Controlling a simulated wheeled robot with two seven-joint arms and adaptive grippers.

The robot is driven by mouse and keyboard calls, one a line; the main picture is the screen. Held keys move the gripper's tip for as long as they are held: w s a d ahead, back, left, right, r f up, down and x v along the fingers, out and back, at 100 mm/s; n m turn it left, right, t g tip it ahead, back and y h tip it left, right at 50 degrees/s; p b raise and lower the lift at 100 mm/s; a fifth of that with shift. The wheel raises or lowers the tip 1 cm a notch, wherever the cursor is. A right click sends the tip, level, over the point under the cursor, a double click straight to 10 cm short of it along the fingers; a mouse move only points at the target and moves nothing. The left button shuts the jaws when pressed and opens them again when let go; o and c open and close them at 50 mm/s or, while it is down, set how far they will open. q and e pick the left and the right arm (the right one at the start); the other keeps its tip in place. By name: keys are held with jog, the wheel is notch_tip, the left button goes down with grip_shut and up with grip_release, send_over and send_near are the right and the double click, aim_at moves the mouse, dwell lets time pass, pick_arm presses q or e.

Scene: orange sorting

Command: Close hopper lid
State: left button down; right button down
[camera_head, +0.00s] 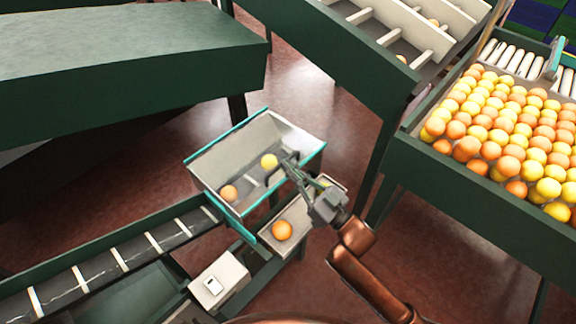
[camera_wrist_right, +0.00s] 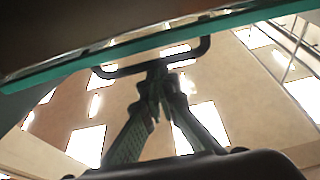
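The hopper (camera_head: 213,160) is a pale bin with teal edges, left of centre in the head view. It stands open at the top, and a yellow fruit (camera_head: 269,161) and an orange (camera_head: 228,193) show inside. My right gripper (camera_head: 289,163) reaches in from the lower right to a dark bracket-shaped handle at the hopper's right side. In the wrist view the handle (camera_wrist_right: 204,49) hangs by a teal-edged panel (camera_wrist_right: 190,38), seemingly the lid. The fingers (camera_wrist_right: 160,80) converge on the handle's middle and appear shut on it. The lid's exact angle is unclear. My left gripper is not in view.
An orange (camera_head: 282,230) lies in a small tray below the hopper. A slatted conveyor (camera_head: 118,258) runs to the lower left. A crate of fruit (camera_head: 480,215) stands at the right, and a green table (camera_head: 120,60) at the upper left. A sloped sorter is behind.

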jog(key=shift+w+f, duration=0.15)
jog(key=shift+f, duration=0.75)
notch_tip(320, 180, up, 5)
jog(key=s+d+p, duration=0.1)
jog(key=p, duration=0.4)
jog(key=f+v, duration=0.1)
jog(key=v, duration=0.8)
jog(key=shift+a+f+b, duration=0.2)
jog(key=shift+f+b, duration=0.15)
jog(key=shift+w, duration=0.1)
